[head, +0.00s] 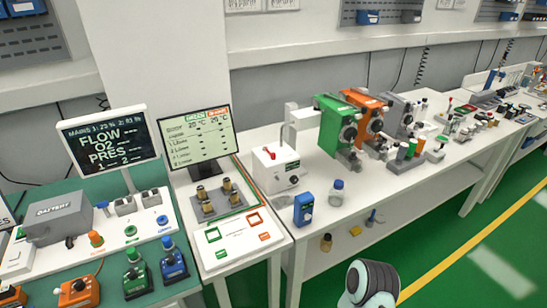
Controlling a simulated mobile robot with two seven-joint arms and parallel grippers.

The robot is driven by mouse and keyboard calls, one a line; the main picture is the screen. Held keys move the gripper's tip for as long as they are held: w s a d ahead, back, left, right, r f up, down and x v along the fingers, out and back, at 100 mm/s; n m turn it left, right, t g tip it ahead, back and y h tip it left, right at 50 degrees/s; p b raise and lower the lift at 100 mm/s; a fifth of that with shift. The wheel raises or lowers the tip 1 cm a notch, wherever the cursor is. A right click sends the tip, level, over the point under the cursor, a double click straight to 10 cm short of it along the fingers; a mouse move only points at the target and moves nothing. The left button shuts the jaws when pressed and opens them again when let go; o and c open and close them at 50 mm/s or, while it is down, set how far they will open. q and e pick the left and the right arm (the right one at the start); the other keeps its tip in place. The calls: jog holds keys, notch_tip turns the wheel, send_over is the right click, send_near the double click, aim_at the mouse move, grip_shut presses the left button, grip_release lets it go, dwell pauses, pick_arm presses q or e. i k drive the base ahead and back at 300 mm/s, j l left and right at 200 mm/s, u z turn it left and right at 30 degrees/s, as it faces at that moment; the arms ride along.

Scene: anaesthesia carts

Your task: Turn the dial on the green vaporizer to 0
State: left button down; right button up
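The green vaporizer (328,112) stands on the white bench, in the middle of the head view, at the left end of a row of vaporizers. Its dark round dial (348,134) faces right and toward me; its setting is too small to read. The orange vaporizer (372,105) stands right beside it, and a grey one (394,108) follows. Neither of my grippers shows. Only a rounded grey and white part, probably one of my arm links, shows at the bottom edge.
A white box with a red lever (277,170) stands left of the green vaporizer. In front are a blue device (304,208) and a blue-capped bottle (337,192). A monitor (198,136) stands further left. Green floor is open at the lower right.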

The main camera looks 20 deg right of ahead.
aim_at(350, 133)
jog(key=z, duration=1.25)
